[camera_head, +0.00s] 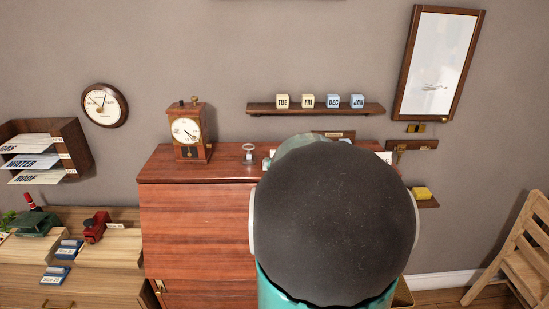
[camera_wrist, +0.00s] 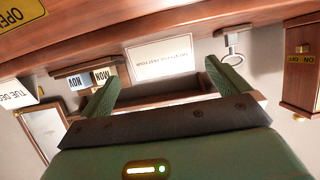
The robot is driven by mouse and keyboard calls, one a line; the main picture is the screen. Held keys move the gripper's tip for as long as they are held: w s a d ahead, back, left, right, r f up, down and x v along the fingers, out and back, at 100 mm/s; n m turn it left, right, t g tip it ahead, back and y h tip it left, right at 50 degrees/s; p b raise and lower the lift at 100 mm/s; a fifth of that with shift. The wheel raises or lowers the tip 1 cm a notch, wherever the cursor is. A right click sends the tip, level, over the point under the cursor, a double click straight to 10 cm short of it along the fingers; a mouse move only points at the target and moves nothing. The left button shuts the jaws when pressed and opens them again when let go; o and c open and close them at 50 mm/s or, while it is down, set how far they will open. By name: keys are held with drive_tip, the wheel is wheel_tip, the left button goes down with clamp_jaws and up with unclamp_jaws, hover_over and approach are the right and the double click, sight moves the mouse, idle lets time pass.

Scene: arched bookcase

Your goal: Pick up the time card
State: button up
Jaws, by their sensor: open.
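My gripper (camera_wrist: 167,76) is open in the wrist view, with its two green fingers spread wide and nothing between them. A white card with printed lines (camera_wrist: 162,62) shows upside down just beyond the fingertips, apart from them. I cannot tell for sure which one is the time card, as the print on the middle one is too small to read. In the head view my arm hides the gripper and much of the cabinet top.
The wrist view shows a dark wooden tray (camera_wrist: 190,88), calendar blocks (camera_wrist: 92,77), a ring-topped object (camera_wrist: 233,48) and a wooden clock box (camera_wrist: 300,65). In the head view, a shelf (camera_head: 315,109) hangs above the red-brown cabinet (camera_head: 195,225); a chair (camera_head: 522,255) stands right.

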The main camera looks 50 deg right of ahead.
drive_tip(key=shift+x, duration=3.15)
drive_tip(key=shift+a, duration=0.1)
drive_tip(key=shift+c, duration=0.2)
drive_tip(key=c, duration=0.8)
